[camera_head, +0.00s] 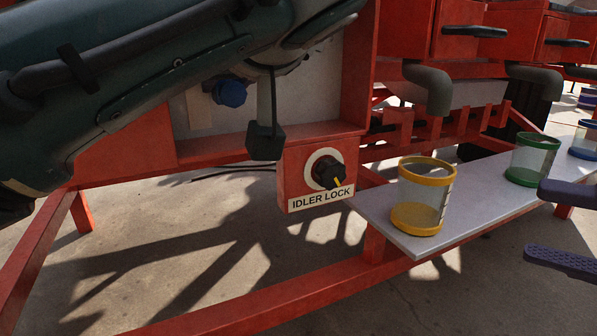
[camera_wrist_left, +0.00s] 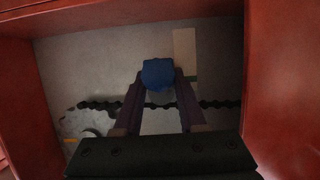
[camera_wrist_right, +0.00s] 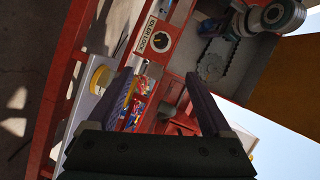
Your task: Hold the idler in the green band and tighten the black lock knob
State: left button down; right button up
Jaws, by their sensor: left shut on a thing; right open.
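The black lock knob (camera_head: 328,172), with a yellow pointer, sits on a red box above the IDLER LOCK label (camera_head: 322,197). The knob also shows in the right wrist view (camera_wrist_right: 160,41). The blue idler grip (camera_wrist_left: 158,72) is between the purple fingers of my left gripper (camera_wrist_left: 160,88), which is shut on it. It also shows below my left arm in the head view (camera_head: 230,92). My right gripper (camera_head: 534,220) is open and empty at right, apart from the knob.
A black chain (camera_wrist_left: 215,104) runs behind my left fingers. Red walls (camera_wrist_left: 288,80) frame that recess. A grey shelf (camera_head: 388,218) right of the knob holds yellow-rimmed (camera_head: 425,190), green-rimmed (camera_head: 532,160) and blue-rimmed cups. A black block (camera_head: 265,141) hangs left of the knob.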

jog(key=w+a+f+n+g+h, duration=0.1)
jog(key=a+f+n, duration=0.2)
jog(key=a, duration=0.2)
jog(key=n+t+h, duration=0.2)
jog(key=n+h, duration=0.3)
jog(key=n, duration=0.2)
send_near(335, 176)
jog(key=x, duration=0.9)
jog(key=shift+w+a, duration=0.1)
jog(key=shift+w, duration=0.1)
jog(key=shift+c, duration=0.2)
jog(key=shift+g, duration=0.3)
grip_shut()
jog(key=m+y, duration=0.2)
jog(key=m, duration=0.1)
jog(key=shift+f, duration=0.1)
